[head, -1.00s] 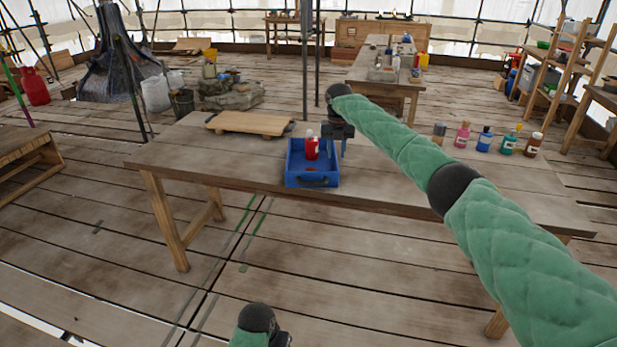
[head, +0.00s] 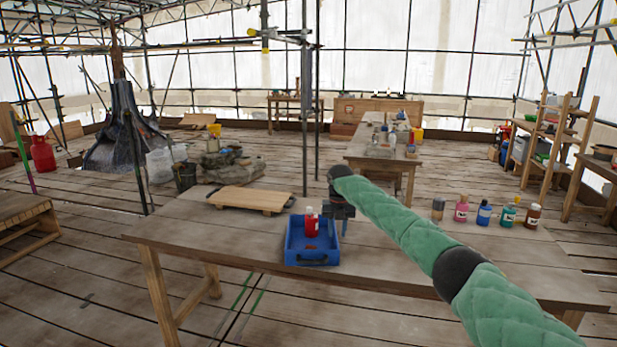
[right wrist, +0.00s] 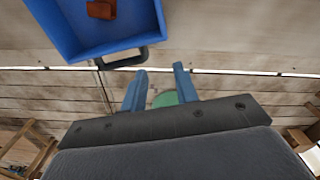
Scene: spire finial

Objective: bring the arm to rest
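My right arm, in a green padded sleeve, reaches over the workbench (head: 400,275) in the head view. My right gripper (head: 342,224) points down just right of a blue tray (head: 312,258). In the right wrist view the gripper's two blue fingers (right wrist: 159,80) stand apart with nothing held between them. The tray shows at the top left there (right wrist: 60,32), apart from the fingers. A red bottle (head: 312,222) with a white label stands in the tray. A brown piece (right wrist: 101,9) also lies in it. My left gripper is not in view.
A wooden board (head: 250,199) lies at the bench's back left. Several small bottles (head: 484,213) stand in a row on its right. A metal pole (head: 305,120) rises behind the bench. The bench's front middle is clear.

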